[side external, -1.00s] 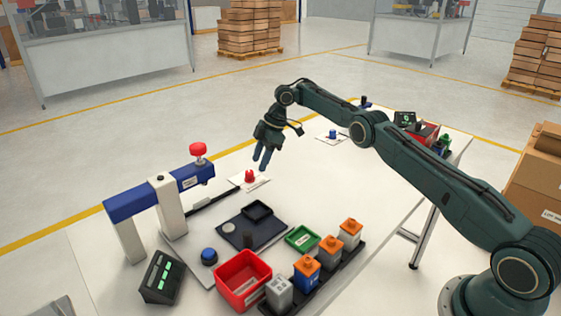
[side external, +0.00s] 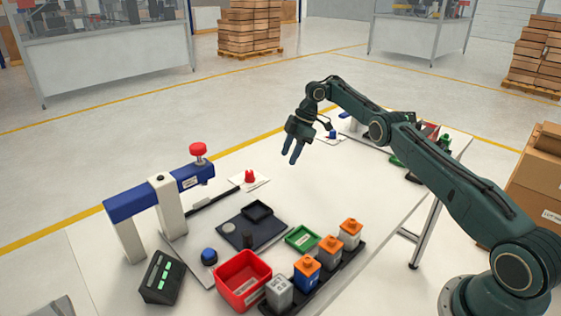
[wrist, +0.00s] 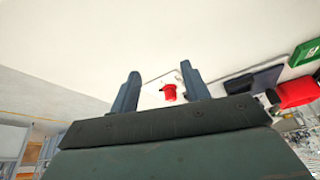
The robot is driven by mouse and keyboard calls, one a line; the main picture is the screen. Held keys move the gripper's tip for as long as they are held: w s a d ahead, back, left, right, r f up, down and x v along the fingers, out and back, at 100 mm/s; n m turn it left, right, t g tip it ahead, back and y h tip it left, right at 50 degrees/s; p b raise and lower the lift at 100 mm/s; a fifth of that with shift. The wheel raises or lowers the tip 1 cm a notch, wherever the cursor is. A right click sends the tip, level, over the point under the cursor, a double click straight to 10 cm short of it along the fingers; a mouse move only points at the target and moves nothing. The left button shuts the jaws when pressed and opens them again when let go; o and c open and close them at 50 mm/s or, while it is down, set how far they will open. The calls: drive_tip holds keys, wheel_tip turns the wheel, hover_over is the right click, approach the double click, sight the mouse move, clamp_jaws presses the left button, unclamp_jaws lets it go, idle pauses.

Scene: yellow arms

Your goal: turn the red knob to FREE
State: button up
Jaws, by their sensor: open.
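The red knob (side external: 250,176) stands on a small white plate (side external: 262,182) near the far edge of the white table. In the wrist view the red knob (wrist: 169,92) shows beyond and between my fingertips, near the right finger. My gripper (side external: 292,160) hangs in the air to the right of the knob, apart from it. Its two blue-grey fingers (wrist: 160,77) are spread with nothing between them. The markings on the plate are too small to read.
A blue-and-white press frame with a red top knob (side external: 198,149) stands left of the red knob. A dark tray (side external: 240,234), a red bin (side external: 243,275) and several orange-topped blocks stand nearer. A blue knob (side external: 331,134) is behind my gripper. The table's middle right is clear.

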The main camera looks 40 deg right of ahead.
drive_tip(key=w+a+r+m+t+h, duration=0.1)
drive_tip(key=w+a+r+m, duration=0.2)
drive_tip(key=w+a+m, duration=0.45)
wheel_tip(320, 180, up, 7)
drive_tip(key=m+h, duration=0.7)
drive_tip(key=m, duration=1)
hover_over(249, 171)
drive_tip(key=s+a, duration=0.4)
drive_tip(key=a, duration=0.1)
drive_tip(key=shift+w+d+n, duration=0.15)
drive_tip(key=shift+n, duration=0.1)
drive_tip(key=shift+f, duration=0.1)
drive_tip(key=x, duration=1.3)
drive_tip(key=shift+f, duration=0.4)
drive_tip(key=shift+c, duration=0.5)
